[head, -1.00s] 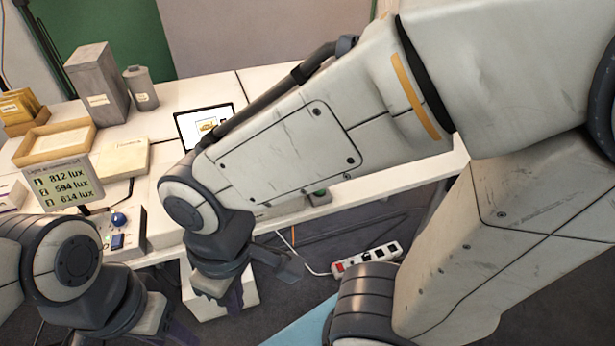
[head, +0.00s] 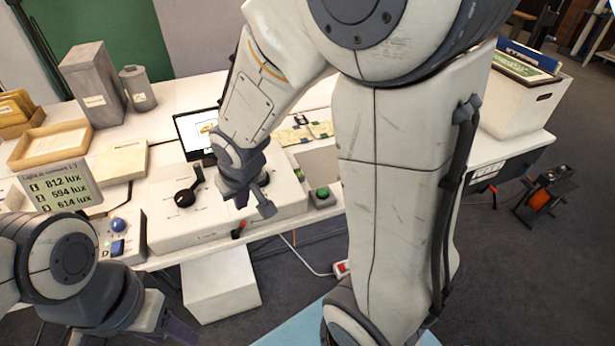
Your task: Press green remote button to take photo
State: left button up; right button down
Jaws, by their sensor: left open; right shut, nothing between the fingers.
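The green remote button (head: 322,191) sits on a small grey box near the front edge of the white table, just right of a wide white unit. My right gripper (head: 241,200) is shut and empty, pointing down over the right part of that unit, to the left of the button and apart from it. My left gripper (head: 178,328) is open at the bottom left, low in front of the table, far from the button. Its fingers are partly cut off by the frame's lower edge.
The white unit (head: 165,235) carries a black knob (head: 187,188) and a red-tipped lever (head: 239,229). A tablet screen (head: 197,128) stands behind. A lux display (head: 60,187) and blue-button box (head: 118,236) are at left. A white crate (head: 520,100) stands at right.

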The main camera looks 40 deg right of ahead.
jog(key=w+d+f+m+t, duration=0.1)
jog(key=w+d+f+m, duration=0.15)
jog(key=d, duration=0.25)
jog(key=w+d+f+m+t, duration=0.1)
jog(key=w+d+m, duration=0.1)
jog(key=w+d, duration=0.3)
jog(key=m+t+h, duration=0.1)
jog(key=m+t, duration=0.2)
jog(key=m, duration=0.3)
send_over(324, 193)
notch_tip(324, 193, down, 5)
jog(key=shift+a+f, duration=0.1)
jog(key=shift+f, duration=0.1)
jog(key=shift+s+f, duration=0.1)
notch_tip(324, 193, down, 8)
jog(key=b, duration=0.8)
jog(key=shift+f+b, duration=0.3)
jog(key=shift+b, duration=0.15)
jog(key=shift+f, duration=0.15)
jog(key=shift+f, duration=0.3)
